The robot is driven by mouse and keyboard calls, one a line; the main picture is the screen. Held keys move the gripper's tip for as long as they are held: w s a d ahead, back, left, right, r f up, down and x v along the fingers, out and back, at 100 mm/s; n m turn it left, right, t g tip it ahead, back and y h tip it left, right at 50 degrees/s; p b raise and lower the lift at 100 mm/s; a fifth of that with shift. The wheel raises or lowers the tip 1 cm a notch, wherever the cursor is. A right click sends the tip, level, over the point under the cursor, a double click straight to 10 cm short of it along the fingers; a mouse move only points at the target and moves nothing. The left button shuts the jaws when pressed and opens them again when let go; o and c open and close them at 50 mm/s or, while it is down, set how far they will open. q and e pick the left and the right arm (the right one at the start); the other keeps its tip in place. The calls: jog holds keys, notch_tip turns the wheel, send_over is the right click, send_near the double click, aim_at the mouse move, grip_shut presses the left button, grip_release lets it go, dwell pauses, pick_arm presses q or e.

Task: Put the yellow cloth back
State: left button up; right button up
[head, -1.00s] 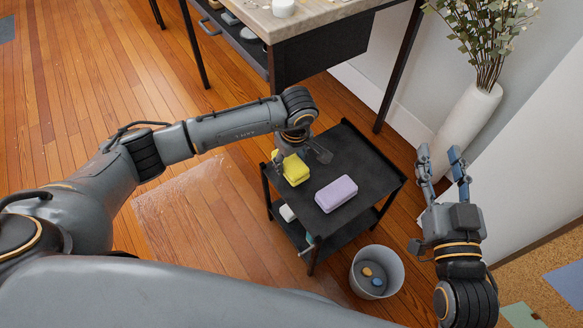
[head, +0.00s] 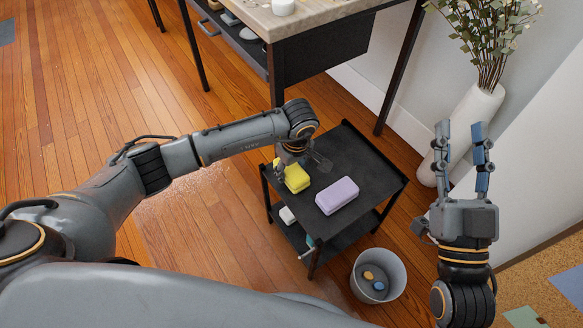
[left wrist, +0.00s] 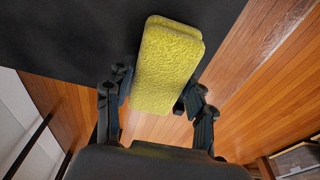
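The yellow cloth (head: 297,178), a thick folded pad, lies on the black top shelf of a small cart (head: 352,150), at its left edge. It also shows in the left wrist view (left wrist: 165,65), reaching down between the fingers. My left gripper (head: 301,168) is over the cloth with its fingers spread. In the left wrist view the left gripper (left wrist: 158,90) has one finger on each side of the cloth's near end; I cannot tell whether they touch it. My right gripper (head: 463,135) is open and empty, fingers up, right of the cart.
A lilac block (head: 337,195) lies right of the cloth on the cart. A white item (head: 287,215) is on the lower shelf. A grey bin (head: 378,275) with small discs stands in front. A workbench (head: 320,60) and a white vase (head: 465,130) stand behind. Floor at left is clear.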

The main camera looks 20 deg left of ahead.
aim_at(292, 168)
pick_arm(q)
jog(key=o, duration=0.4)
jog(key=shift+r, duration=0.1)
jog(key=r, duration=0.2)
jog(key=r+p, duration=0.2)
jog(key=r, duration=0.1)
jog(key=shift+s+d+r, duration=0.15)
jog(key=shift+d+r, duration=0.1)
jog(key=shift+r, duration=0.05)
jog(key=r, duration=0.2)
jog(key=r+p, duration=0.1)
jog(key=r, duration=0.3)
jog(key=shift+s+d+r+p, duration=0.2)
jog(key=shift+s+d+p, duration=0.1)
jog(key=shift+p, duration=0.1)
pick_arm(e)
notch_tip(292, 168, down, 16)
jog(key=d+g+h, duration=0.2)
jog(key=g+h, duration=0.1)
jog(key=g, duration=0.6)
jog(key=shift+s+d+r+m+g, duration=0.2)
jog(key=shift+s+r+m+g, duration=0.1)
jog(key=shift+s+g, duration=0.1)
